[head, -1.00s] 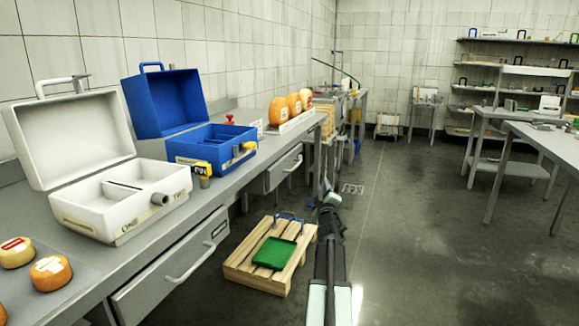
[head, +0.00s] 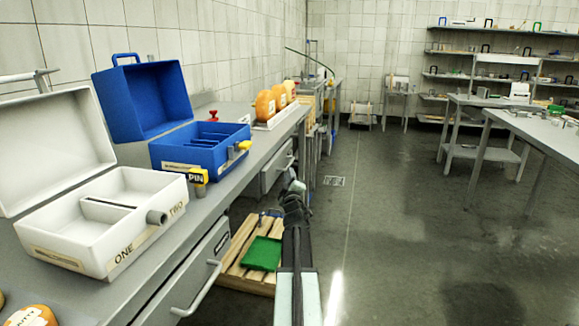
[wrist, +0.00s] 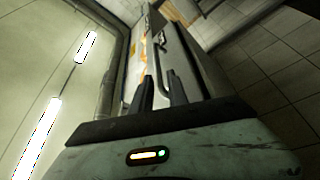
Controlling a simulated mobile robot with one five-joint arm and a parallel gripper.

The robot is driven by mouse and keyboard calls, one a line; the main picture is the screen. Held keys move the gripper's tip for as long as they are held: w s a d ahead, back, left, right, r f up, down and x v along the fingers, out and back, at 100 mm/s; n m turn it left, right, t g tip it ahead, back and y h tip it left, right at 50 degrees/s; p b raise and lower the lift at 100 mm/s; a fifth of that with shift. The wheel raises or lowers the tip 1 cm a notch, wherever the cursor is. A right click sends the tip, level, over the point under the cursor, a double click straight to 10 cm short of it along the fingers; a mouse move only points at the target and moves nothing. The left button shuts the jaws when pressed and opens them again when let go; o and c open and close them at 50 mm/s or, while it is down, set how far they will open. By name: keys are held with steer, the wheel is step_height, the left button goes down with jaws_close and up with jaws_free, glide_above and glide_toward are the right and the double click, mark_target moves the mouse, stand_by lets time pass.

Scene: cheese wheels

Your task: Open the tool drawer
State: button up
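Two grey drawers sit under the long bench at left in the head view. The near drawer (head: 190,272) has a small label and a bar handle (head: 203,291); the far drawer (head: 272,168) also has a bar handle. Both look closed; I cannot read which is the tool drawer.
A wooden pallet (head: 236,280) with a green tray (head: 262,254) lies on the floor by the bench. A white case (head: 100,235), a blue case (head: 205,150) and cheese wheels (head: 266,105) stand on the bench. The floor at right is open, with tables (head: 480,106) beyond.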

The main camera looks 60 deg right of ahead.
mark_target(289, 164)
steer(key=x, duration=0.2)
steer(key=p+x, duration=0.1)
steer(key=x, duration=0.4)
steer(key=shift+s+d, duration=0.25)
steer(key=shift+d, duration=0.1)
jaws_close()
stand_by(0.8)
